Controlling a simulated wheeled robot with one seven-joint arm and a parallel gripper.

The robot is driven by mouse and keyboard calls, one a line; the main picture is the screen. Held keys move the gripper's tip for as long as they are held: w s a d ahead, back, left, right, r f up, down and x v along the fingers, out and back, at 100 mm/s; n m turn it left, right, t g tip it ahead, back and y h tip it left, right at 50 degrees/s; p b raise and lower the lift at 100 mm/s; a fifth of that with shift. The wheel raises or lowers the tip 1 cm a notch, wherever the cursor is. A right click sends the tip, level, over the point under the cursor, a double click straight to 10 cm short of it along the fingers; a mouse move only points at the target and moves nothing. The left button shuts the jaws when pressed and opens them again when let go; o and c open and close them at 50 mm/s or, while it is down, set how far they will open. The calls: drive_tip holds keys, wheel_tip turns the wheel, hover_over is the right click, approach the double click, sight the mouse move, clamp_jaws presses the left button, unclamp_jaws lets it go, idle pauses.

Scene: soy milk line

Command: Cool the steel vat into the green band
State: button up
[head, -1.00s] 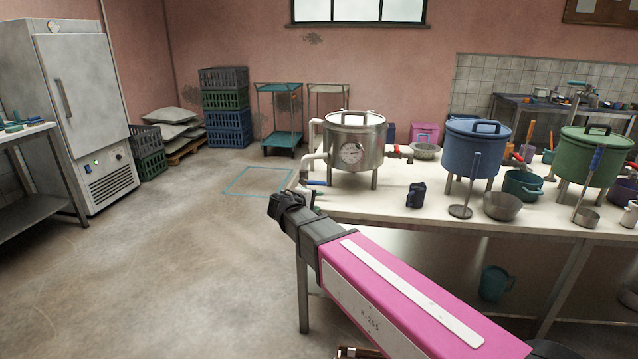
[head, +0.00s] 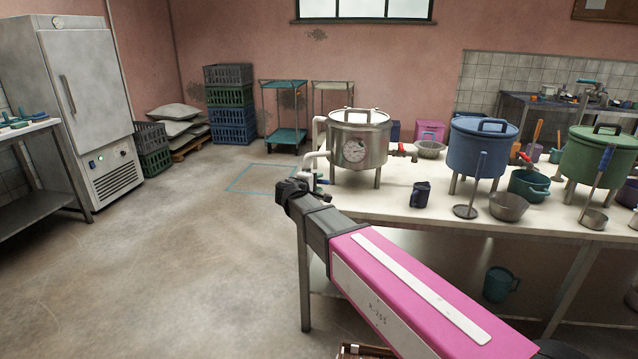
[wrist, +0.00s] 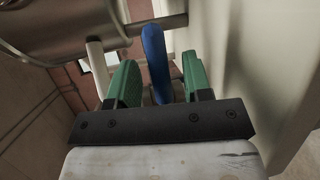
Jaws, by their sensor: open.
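The steel vat (head: 345,137) stands on legs at the left end of the pale table, with a round dial (head: 354,151) on its front. I cannot read the dial or make out a green band. A pale pipe (head: 318,135) runs down its left side, and a blue handle (head: 322,181) shows low beside it. My gripper (head: 293,188) is at the table's left end, below the vat. In the wrist view, its green fingers (wrist: 159,80) are open with the blue handle (wrist: 155,58) between them, apparently not clamped. The vat's underside (wrist: 60,28) shows at upper left.
The table edge is close to my arm. The floor at left is clear, with a blue outlined square (head: 262,179).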

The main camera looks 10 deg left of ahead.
drive_tip(key=shift+w+d+f, duration=0.15)
drive_tip(key=shift+w+d, duration=0.15)
drive_tip(key=shift+w, duration=0.35)
clamp_jaws()
drive_tip(key=r+n, duration=0.1)
drive_tip(key=n, duration=0.1)
drive_tip(key=r+n+t+h, duration=0.1)
drive_tip(key=n, duration=0.1)
drive_tip(key=shift+a+r+t, duration=0.3)
drive_tip(key=shift+a+r, duration=0.05)
drive_tip(key=shift+a+r+n+t+h, duration=0.1)
drive_tip(key=shift+a+r+n+t, duration=0.2)
drive_tip(key=shift+n, duration=0.5)
drive_tip(key=shift+a+r+n+t+h, duration=0.1)
drive_tip(key=shift+r+n+t, duration=0.2)
drive_tip(key=shift+n, duration=0.5)
drive_tip(key=shift+a+r+n+t+h, duration=0.1)
drive_tip(key=shift+a+r+n+t, duration=0.25)
drive_tip(key=shift+n, duration=0.45)
drive_tip(key=shift+d+f, duration=0.1)
